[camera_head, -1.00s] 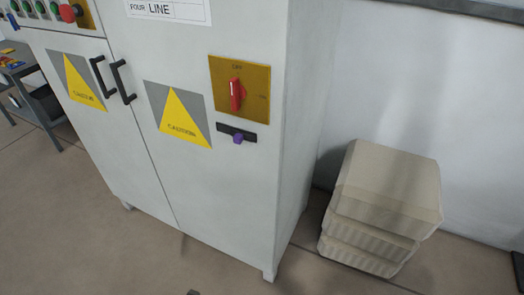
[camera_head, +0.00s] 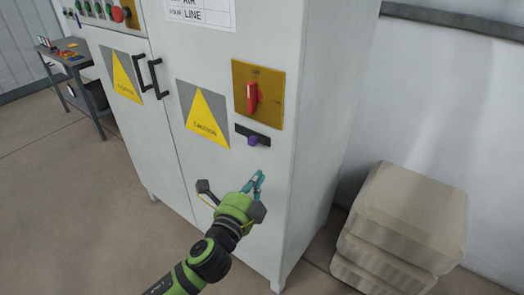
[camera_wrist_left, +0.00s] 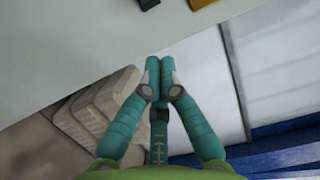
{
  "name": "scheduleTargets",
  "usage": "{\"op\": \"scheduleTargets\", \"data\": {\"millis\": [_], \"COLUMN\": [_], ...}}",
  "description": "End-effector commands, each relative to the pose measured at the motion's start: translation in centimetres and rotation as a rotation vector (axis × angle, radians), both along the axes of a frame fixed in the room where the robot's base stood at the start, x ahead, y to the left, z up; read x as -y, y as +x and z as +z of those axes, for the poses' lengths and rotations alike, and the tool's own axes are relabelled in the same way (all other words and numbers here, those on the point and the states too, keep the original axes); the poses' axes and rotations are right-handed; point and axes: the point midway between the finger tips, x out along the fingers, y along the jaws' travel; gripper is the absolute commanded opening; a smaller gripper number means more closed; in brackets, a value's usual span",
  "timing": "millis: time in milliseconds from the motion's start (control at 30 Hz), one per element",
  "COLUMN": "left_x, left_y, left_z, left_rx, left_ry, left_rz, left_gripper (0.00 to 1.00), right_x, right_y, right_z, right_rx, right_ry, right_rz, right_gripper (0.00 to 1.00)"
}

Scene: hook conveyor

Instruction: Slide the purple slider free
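The purple slider (camera_head: 252,140) is a small knob on a dark horizontal slot plate (camera_head: 267,140) on the grey cabinet door, below the red switch. It sits near the middle of the plate. My left gripper (camera_head: 260,175) is just below the slider, in front of the door and apart from the slider. In the left wrist view its two teal fingers (camera_wrist_left: 160,62) lie together with nothing between them. A dark piece (camera_wrist_left: 148,3) at that view's top edge may be the slot plate; no purple shows there. My right gripper is not in view.
A red rotary switch (camera_head: 251,97) on a yellow plate sits right above the slot. A caution sign (camera_head: 205,117) is to its left, with black door handles (camera_head: 154,77) beyond. Beige stacked blocks (camera_head: 405,225) stand on the floor right of the cabinet.

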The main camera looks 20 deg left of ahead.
Motion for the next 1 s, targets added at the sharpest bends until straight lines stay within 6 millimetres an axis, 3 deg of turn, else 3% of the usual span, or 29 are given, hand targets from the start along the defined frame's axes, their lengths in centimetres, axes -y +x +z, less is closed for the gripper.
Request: {"op": "scheduleTargets", "data": {"millis": [333, 833, 1000], "left_x": [0.1, 1.1, -1.6], "left_y": [1.3, 10.4, 11.0], "left_z": [0.1, 0.1, 0.0], "left_rx": [-0.001, -0.002, -0.004], "left_ry": [-0.003, -0.004, -0.001], "left_rz": [0.001, 0.0, 0.001], "left_gripper": [0.0, 0.0, 0.0], "right_x": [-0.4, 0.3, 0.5], "right_y": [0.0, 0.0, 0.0], "right_z": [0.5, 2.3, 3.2], "right_rx": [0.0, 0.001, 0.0], "right_ry": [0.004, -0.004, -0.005], "right_rz": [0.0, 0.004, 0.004], "right_gripper": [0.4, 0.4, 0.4]}}
